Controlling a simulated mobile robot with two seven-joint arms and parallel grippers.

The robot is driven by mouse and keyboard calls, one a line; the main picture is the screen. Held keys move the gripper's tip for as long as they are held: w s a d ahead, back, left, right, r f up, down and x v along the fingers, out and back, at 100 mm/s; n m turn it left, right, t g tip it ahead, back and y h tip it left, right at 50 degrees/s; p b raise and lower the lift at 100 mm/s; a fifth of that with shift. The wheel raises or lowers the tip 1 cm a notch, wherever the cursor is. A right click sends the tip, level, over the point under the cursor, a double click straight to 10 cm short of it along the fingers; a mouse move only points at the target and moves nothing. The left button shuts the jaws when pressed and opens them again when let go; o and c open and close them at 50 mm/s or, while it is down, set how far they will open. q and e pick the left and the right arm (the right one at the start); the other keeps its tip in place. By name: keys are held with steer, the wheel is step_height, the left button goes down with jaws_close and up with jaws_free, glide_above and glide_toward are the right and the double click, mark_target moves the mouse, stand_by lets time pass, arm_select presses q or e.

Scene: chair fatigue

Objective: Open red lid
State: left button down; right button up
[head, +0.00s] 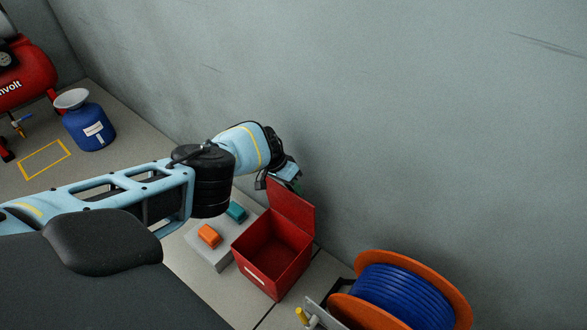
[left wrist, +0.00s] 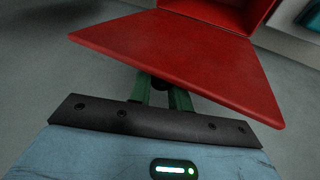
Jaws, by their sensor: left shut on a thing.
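A red box (head: 262,263) stands on the floor near the wall, with its inside visible from above. Its red lid (head: 292,207) is raised roughly upright on the wall side. My left gripper (head: 291,182) is at the upper left part of the lid, shut on it. In the left wrist view the lid (left wrist: 190,50) spreads over the gripper's green fingers (left wrist: 165,92), and their tips are hidden beneath it. A corner of the open box (left wrist: 225,12) shows behind the lid. My right gripper is not in view.
Left of the box, a grey block (head: 212,255) carries an orange piece (head: 209,235) and a teal piece (head: 236,212). A blue cable reel (head: 410,295) with orange flanges stands close on the right. The grey wall (head: 400,120) is just behind the lid.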

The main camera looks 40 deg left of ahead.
arm_select(q)
steer(key=shift+w+d, duration=0.1)
steer(key=shift+d, duration=0.05)
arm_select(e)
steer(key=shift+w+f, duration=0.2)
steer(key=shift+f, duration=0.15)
